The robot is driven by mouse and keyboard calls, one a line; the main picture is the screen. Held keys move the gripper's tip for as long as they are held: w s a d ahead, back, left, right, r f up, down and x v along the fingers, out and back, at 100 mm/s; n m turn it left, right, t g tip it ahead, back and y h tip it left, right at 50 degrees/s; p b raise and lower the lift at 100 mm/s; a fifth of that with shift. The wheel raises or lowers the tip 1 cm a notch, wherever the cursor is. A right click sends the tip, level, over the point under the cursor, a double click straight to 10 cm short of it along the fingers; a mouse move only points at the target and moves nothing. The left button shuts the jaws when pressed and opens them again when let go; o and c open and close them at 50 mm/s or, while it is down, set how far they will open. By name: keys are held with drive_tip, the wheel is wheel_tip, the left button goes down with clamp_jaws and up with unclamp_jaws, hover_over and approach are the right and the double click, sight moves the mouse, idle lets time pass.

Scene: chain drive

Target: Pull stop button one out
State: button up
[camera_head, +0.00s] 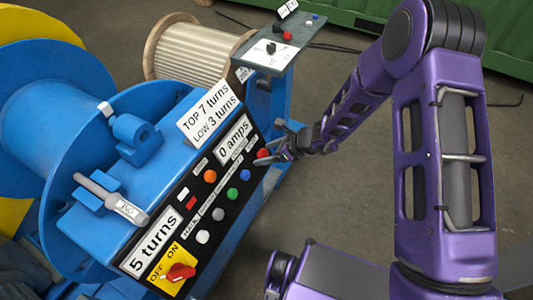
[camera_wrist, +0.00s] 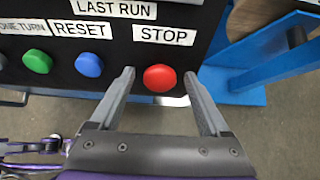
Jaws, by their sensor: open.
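A red stop button (camera_wrist: 160,78) sits on the black control panel under a white STOP label (camera_wrist: 165,36). My gripper (camera_wrist: 158,82) is open, with one finger on each side of the red button and a visible gap on both sides. I cannot tell how deep the fingertips are relative to the button. In the head view the red button (camera_head: 263,153) is at the panel's right end, with my gripper (camera_head: 268,160) around it, partly overlapping it.
A blue button (camera_wrist: 88,65) and a green button (camera_wrist: 37,61) are left of the red one. The panel (camera_head: 215,215) also bears a red rotary switch (camera_head: 180,272). A grey stand (camera_head: 270,57) with small knobs stands behind. Bare floor lies right of the panel.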

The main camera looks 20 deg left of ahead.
clamp_jaws()
idle(0.5)
